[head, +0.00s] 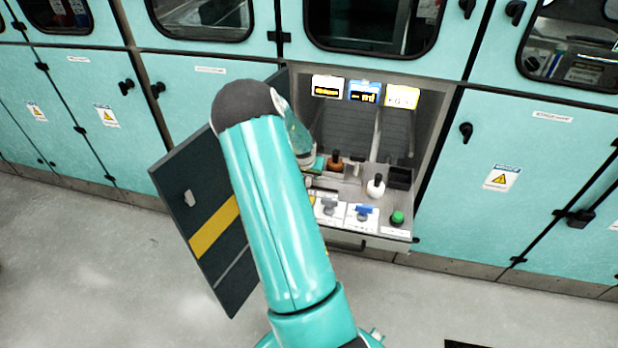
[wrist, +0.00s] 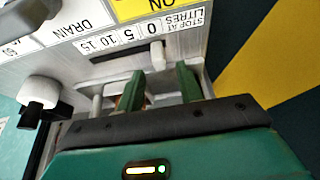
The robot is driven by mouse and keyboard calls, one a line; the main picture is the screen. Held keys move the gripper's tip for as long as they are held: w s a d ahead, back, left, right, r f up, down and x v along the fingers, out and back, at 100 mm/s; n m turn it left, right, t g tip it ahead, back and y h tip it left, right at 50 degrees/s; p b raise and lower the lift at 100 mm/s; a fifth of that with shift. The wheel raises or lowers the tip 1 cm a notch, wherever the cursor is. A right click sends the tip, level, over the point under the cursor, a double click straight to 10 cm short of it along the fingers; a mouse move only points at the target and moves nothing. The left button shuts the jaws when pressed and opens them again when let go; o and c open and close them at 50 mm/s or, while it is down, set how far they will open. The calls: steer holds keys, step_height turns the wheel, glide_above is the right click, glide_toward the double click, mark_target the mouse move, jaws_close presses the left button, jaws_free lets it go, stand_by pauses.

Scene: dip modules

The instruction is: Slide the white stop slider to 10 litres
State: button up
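The white stop slider (wrist: 157,52) shows in the wrist view as a small white tab at the right end of a narrow slot. The scale (wrist: 115,39) reads 0, 5, 10, 15 from right to left. My gripper (wrist: 159,72) is open, with its two dark green fingers apart. The slider lies just beyond the fingertips, roughly in line with the gap; I cannot tell whether they touch it. In the head view my arm hides the slider and most of my gripper.
The recessed control panel holds a white knob (head: 376,185), a blue handle (head: 364,210), a green button (head: 397,217) and an orange-brown knob (head: 335,162). Lit displays (head: 364,92) stand above. An open dark door (head: 213,220) with a yellow stripe is close on the left.

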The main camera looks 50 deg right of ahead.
steer(key=shift+x, duration=1.65)
jaws_close()
steer(key=shift+s+d, duration=0.4)
steer(key=shift+s, duration=0.5)
steer(key=shift+s+d, duration=0.4)
steer(key=shift+s, duration=0.5)
steer(key=shift+s+d, duration=0.4)
steer(key=shift+s, duration=0.5)
jaws_free()
steer(key=shift+r, duration=0.15)
steer(key=v, duration=1.3)
steer(key=shift+a+r, duration=0.2)
steer(key=shift+a, duration=0.05)
